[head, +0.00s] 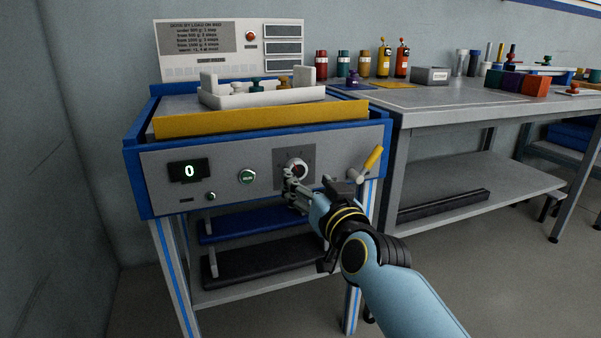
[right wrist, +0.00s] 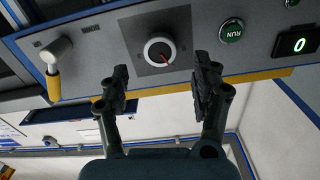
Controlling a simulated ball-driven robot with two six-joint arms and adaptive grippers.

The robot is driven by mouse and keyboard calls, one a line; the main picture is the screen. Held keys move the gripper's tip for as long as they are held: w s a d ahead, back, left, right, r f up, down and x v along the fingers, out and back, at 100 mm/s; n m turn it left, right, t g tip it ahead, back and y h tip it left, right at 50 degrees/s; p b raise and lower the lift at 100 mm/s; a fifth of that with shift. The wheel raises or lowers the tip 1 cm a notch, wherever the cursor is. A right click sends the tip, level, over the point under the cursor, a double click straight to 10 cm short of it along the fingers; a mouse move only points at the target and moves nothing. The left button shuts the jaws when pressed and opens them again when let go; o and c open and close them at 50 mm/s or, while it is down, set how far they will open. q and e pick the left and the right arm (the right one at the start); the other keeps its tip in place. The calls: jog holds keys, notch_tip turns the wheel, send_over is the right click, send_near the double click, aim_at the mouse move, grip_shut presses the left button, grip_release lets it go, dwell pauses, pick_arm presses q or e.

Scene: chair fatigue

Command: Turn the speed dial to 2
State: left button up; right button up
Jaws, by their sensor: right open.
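The speed dial (head: 297,168) is a round knob on a dark square plate in the grey front panel of the machine. In the right wrist view, the dial (right wrist: 160,50) has a pale rim, a dark face and a red pointer mark. My right gripper (head: 289,184) is in front of the dial and partly covers its lower edge. In the right wrist view, the open fingers (right wrist: 160,68) stand apart, one to each side below the dial, with nothing between them. The scale numbers are too small to read. My left gripper is out of view.
Left of the dial are a green RUN button (head: 247,176) and a display (head: 188,171) reading 0. To the right, a lever with a yellow handle (head: 373,158) sticks out. A white tray (head: 262,97) stands on top. A workbench (head: 440,97) is at right.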

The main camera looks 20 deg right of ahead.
aim_at(298, 172)
jog(key=w, duration=0.5)
jog(key=shift+a, duration=0.1)
jog(key=shift+c, duration=0.2)
jog(key=c, duration=1.1)
